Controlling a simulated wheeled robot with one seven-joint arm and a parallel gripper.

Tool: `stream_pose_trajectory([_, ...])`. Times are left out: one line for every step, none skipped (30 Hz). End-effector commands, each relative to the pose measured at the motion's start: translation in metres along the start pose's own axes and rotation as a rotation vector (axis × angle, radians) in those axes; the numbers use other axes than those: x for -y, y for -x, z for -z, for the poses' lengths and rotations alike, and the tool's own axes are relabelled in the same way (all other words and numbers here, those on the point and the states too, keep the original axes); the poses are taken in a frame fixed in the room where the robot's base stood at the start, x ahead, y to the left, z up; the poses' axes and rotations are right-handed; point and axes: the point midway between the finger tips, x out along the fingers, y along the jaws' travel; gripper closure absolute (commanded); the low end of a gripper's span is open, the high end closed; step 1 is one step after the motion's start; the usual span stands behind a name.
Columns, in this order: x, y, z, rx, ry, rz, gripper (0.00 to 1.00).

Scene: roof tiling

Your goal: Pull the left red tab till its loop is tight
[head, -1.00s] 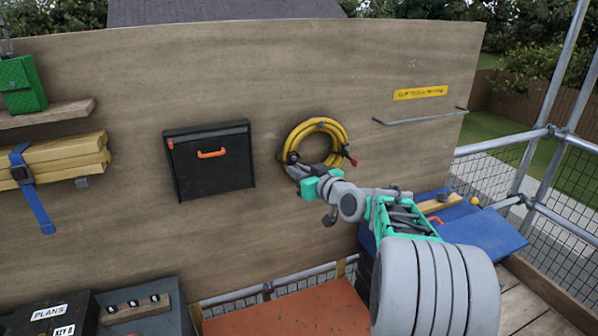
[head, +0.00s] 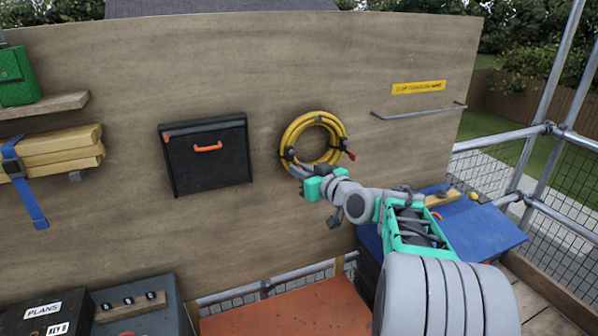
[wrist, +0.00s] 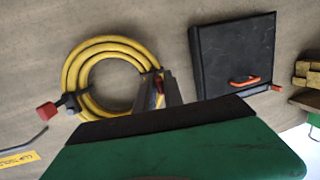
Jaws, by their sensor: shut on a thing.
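A coiled yellow hose (head: 338,130) hangs on the plywood wall, bound by black straps at its left and right sides. It also shows in the wrist view (wrist: 72,72), turned about upside down. My gripper (head: 294,170) is at the coil's lower left. In the wrist view my gripper (wrist: 162,92) is shut on the left red tab (wrist: 160,86), which is mostly hidden between the fingers. The left strap (head: 289,155) sits just above the fingertips; its tightness is hard to tell. The right red tab (head: 351,156) sticks out free at the coil's right; the wrist view shows it too (wrist: 47,109).
A black case (head: 207,172) with an orange handle is on the wall left of the coil. A metal rail (head: 420,111) and a yellow label (head: 419,88) are to the right. An orange surface (head: 295,310) lies below. The wall around the coil is clear.

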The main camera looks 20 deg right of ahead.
Motion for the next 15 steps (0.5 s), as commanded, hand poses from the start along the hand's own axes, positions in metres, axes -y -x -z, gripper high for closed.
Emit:
stream_pose_trajectory([0.0001,0.0022,-0.0020,0.001,0.000,-0.001,1.00])
stream_pose_trajectory([0.0004,0.0036,-0.0020,0.000,0.001,-0.001,1.00])
stream_pose_trajectory([0.0010,0.0054,-0.0020,0.000,0.001,0.000,1.00])
stream_pose_trajectory([0.0014,0.0067,-0.0022,0.000,0.001,0.000,1.00])
stream_pose_trajectory([0.0018,0.0079,-0.0024,0.000,0.001,0.000,1.00])
stream_pose_trajectory([0.0021,0.0092,-0.0026,0.000,0.000,0.000,1.00])
stream_pose_trajectory([0.0023,0.0099,-0.0026,0.000,0.000,0.000,1.00])
stream_pose_trajectory([0.0024,0.0105,-0.0026,0.000,0.000,0.000,1.00])
stream_pose_trajectory([0.0025,0.0109,-0.0023,0.000,0.000,0.001,1.00])
stream_pose_trajectory([0.0026,0.0110,-0.0021,0.000,0.000,0.001,1.00])
stream_pose_trajectory([0.0027,0.0110,-0.0020,0.000,0.000,0.001,1.00])
stream_pose_trajectory([0.0027,0.0110,-0.0019,0.000,0.000,0.001,1.00])
stream_pose_trajectory([0.0027,0.0109,-0.0019,0.001,0.000,0.001,1.00])
stream_pose_trajectory([0.0027,0.0109,-0.0020,0.001,0.000,0.001,1.00])
stream_pose_trajectory([0.0027,0.0109,-0.0020,0.001,0.000,0.001,0.86])
